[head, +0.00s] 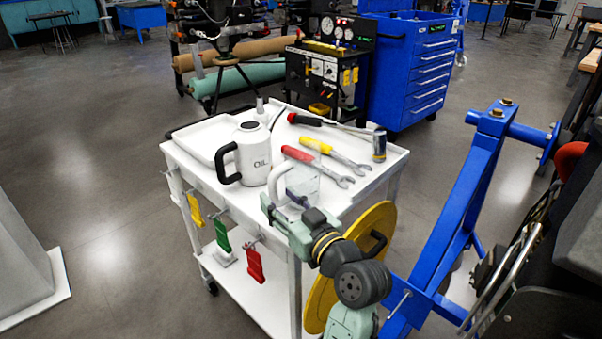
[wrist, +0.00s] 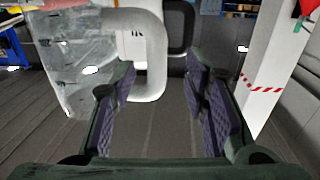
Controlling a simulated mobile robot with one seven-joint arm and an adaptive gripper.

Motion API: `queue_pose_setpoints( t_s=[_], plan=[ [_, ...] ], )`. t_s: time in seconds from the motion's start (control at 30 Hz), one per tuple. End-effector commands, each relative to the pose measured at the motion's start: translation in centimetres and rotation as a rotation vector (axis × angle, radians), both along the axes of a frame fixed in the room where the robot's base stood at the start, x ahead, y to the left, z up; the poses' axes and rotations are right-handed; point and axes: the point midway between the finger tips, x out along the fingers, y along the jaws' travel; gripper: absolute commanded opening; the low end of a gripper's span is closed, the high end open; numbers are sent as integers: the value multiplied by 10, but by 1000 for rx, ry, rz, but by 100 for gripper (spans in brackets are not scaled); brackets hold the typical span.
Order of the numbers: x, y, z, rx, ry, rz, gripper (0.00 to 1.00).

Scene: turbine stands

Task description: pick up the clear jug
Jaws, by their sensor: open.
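The clear jug (head: 306,186) has a see-through body and a white handle. It stands upright at the near edge of the white cart's top. In the wrist view the jug's clear body (wrist: 80,60) is at the upper left, outside the left finger. Its white handle (wrist: 153,60) shows in the gap between the fingertips. My gripper (head: 281,203) is at the jug's near side, by the handle. In the wrist view my gripper (wrist: 163,85) is open, with nothing gripped. I cannot tell whether the handle is inside the jaws in depth. My gripper hides part of the jug's lower body.

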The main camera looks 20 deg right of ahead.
Motion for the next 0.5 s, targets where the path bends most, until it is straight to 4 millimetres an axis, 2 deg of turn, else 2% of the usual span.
queue_pose_setpoints(
  t_s=[0.03,0.2,0.5],
  plan=[
    [9,2,6,1,1,3,41],
    [32,6,5,1,0,3,41],
    [39,8,2,-1,-1,0,41]
  ],
)
